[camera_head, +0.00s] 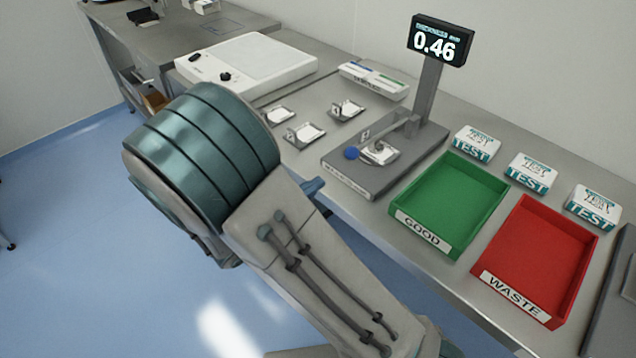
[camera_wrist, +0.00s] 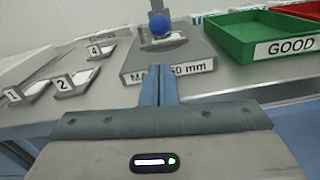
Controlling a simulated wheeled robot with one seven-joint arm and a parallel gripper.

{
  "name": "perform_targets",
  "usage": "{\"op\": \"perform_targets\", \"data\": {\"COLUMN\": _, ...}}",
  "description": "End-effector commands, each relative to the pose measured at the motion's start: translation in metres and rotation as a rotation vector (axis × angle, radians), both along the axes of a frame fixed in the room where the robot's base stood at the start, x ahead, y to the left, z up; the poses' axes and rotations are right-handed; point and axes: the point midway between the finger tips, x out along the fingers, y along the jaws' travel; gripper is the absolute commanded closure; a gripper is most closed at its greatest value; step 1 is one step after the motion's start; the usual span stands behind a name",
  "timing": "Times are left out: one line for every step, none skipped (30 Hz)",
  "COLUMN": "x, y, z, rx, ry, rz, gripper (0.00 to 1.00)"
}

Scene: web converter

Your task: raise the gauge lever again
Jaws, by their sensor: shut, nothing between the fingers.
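The gauge (camera_head: 372,172) is a grey base on the bench with a post and a display (camera_head: 440,42) reading 0.46. Its lever (camera_head: 385,137) ends in a blue ball knob (camera_head: 352,153), which hangs low near the base's front. A white sample (camera_head: 380,155) sits on the gauge under the lever. In the wrist view the blue knob (camera_wrist: 160,24) is straight ahead of my gripper (camera_wrist: 159,72). The gripper's fingers are shut together, empty, and apart from the knob. In the head view my arm hides most of the gripper; a blue fingertip shows left of the gauge.
A green GOOD tray (camera_head: 455,200) and a red WASTE tray (camera_head: 535,255) stand right of the gauge. Several TEST boxes (camera_head: 475,144) stand behind them. Numbered sample holders (camera_head: 304,133) and a white device (camera_head: 245,62) lie to the left.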

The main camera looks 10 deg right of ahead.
Motion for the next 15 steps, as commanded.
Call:
{"op": "perform_targets", "data": {"x": 0.005, "y": -0.01, "z": 0.001, "rx": -0.001, "ry": 0.001, "rz": -0.006, "gripper": 1.0}}
{"op": "perform_targets", "data": {"x": 0.008, "y": -0.014, "z": 0.001, "rx": -0.001, "ry": -0.001, "rz": -0.005, "gripper": 1.0}}
{"op": "perform_targets", "data": {"x": 0.013, "y": -0.021, "z": 0.001, "rx": 0.001, "ry": 0.0, "rz": -0.007, "gripper": 1.0}}
{"op": "perform_targets", "data": {"x": 0.016, "y": -0.026, "z": 0.002, "rx": 0.0, "ry": 0.0, "rz": -0.007, "gripper": 1.0}}
{"op": "perform_targets", "data": {"x": 0.019, "y": -0.03, "z": 0.001, "rx": -0.001, "ry": 0.001, "rz": -0.007, "gripper": 1.0}}
{"op": "perform_targets", "data": {"x": 0.023, "y": -0.036, "z": 0.001, "rx": 0.0, "ry": 0.001, "rz": -0.006, "gripper": 1.0}}
{"op": "perform_targets", "data": {"x": 0.026, "y": -0.04, "z": 0.002, "rx": 0.0, "ry": 0.001, "rz": -0.007, "gripper": 1.0}}
{"op": "perform_targets", "data": {"x": 0.028, "y": -0.045, "z": 0.002, "rx": 0.001, "ry": 0.0, "rz": -0.007, "gripper": 1.0}}
{"op": "perform_targets", "data": {"x": 0.032, "y": -0.049, "z": 0.001, "rx": 0.001, "ry": 0.001, "rz": -0.006, "gripper": 1.0}}
{"op": "perform_targets", "data": {"x": 0.034, "y": -0.052, "z": 0.001, "rx": 0.003, "ry": 0.001, "rz": -0.006, "gripper": 1.0}}
{"op": "perform_targets", "data": {"x": 0.036, "y": -0.055, "z": 0.001, "rx": 0.002, "ry": 0.0, "rz": -0.006, "gripper": 1.0}}
{"op": "perform_targets", "data": {"x": 0.039, "y": -0.059, "z": 0.001, "rx": 0.001, "ry": -0.001, "rz": -0.006, "gripper": 1.0}}
{"op": "perform_targets", "data": {"x": 0.04, "y": -0.061, "z": 0.001, "rx": 0.002, "ry": 0.0, "rz": -0.006, "gripper": 1.0}}
{"op": "perform_targets", "data": {"x": 0.041, "y": -0.062, "z": 0.001, "rx": 0.003, "ry": 0.001, "rz": -0.005, "gripper": 1.0}}
{"op": "perform_targets", "data": {"x": 0.042, "y": -0.064, "z": 0.001, "rx": 0.003, "ry": 0.001, "rz": -0.004, "gripper": 1.0}}
